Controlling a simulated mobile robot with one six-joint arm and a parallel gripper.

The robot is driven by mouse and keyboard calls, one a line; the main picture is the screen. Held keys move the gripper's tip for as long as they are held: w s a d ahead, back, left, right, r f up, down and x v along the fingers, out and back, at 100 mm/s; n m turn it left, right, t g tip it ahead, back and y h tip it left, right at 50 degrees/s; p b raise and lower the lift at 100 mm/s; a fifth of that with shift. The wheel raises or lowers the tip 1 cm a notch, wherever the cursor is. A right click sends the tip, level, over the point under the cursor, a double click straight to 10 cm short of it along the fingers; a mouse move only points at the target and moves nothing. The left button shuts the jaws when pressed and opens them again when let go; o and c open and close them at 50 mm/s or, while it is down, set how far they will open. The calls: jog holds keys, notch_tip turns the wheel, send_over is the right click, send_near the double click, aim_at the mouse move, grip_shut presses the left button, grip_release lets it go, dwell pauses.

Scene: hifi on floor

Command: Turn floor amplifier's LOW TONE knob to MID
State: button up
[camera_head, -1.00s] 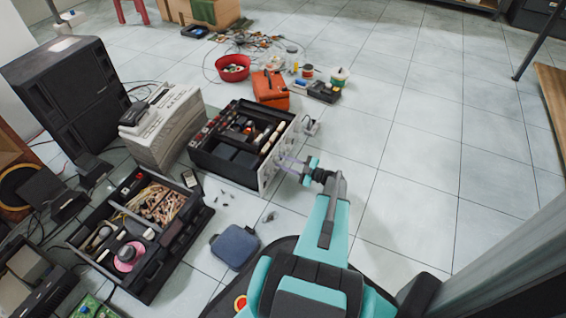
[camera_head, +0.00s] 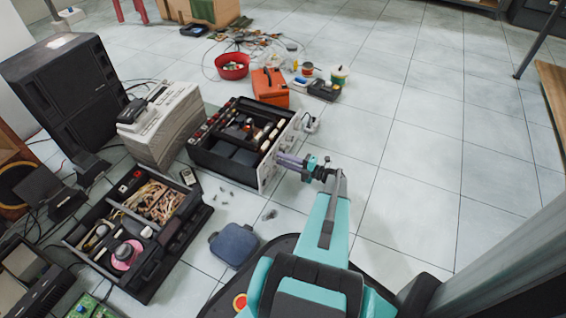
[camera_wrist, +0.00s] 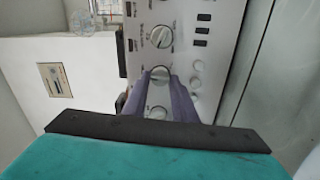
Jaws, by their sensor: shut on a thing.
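The floor amplifier (camera_head: 207,150) is a black open-topped box with a pale front panel. In the head view the panel faces right, toward my gripper (camera_head: 290,163). In the wrist view the panel (camera_wrist: 203,62) runs up the picture with round silver knobs on it. My gripper (camera_wrist: 170,88) has its two purple fingers shut on a silver knob (camera_wrist: 159,74), one finger on each side. Another knob (camera_wrist: 161,37) stands above it in the wrist view, free of the fingers. The knob labels are too small to read, and the fingers hide part of the held knob.
An orange toolbox (camera_head: 270,87) and a red bowl (camera_head: 232,66) stand behind the amplifier. A black tray of parts (camera_head: 190,222) and a blue-grey case (camera_head: 233,245) lie at the left front. The tiled floor to the right is clear.

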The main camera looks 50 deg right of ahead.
jog(key=shift+s+n, duration=0.1)
jog(key=shift+n, duration=0.4)
jog(key=o, duration=1)
jog(key=shift+o, duration=0.2)
jog(key=p+v, duration=0.4)
jog(key=v, duration=0.9)
jog(key=shift+s, duration=0.35)
jog(key=shift+d, duration=0.15)
